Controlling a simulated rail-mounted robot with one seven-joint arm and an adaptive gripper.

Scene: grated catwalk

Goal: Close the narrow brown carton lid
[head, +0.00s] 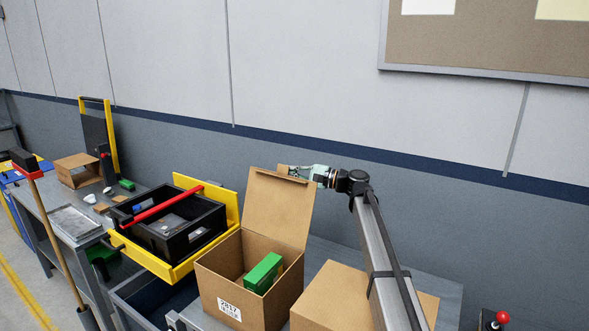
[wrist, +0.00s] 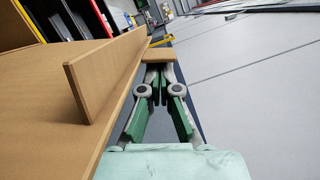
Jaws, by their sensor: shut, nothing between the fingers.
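The narrow brown carton (head: 225,283) stands open on the bench in the head view, with a printed label on its front. Its brown lid (head: 278,207) stands up from the back edge, tilted slightly back. A green box (head: 263,272) sits inside the carton. My gripper (head: 295,171) is at the lid's top right edge, by the wall side. In the wrist view my gripper (wrist: 158,82) is shut and empty. The lid (wrist: 55,115) fills the left there, with an upright flap (wrist: 105,72) on it. I cannot tell whether the fingers touch it.
A second brown carton (head: 335,295) stands to the right, under my arm. A yellow and black case (head: 180,225) with a red bar is open to the left. The grey wall (head: 420,180) is close behind.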

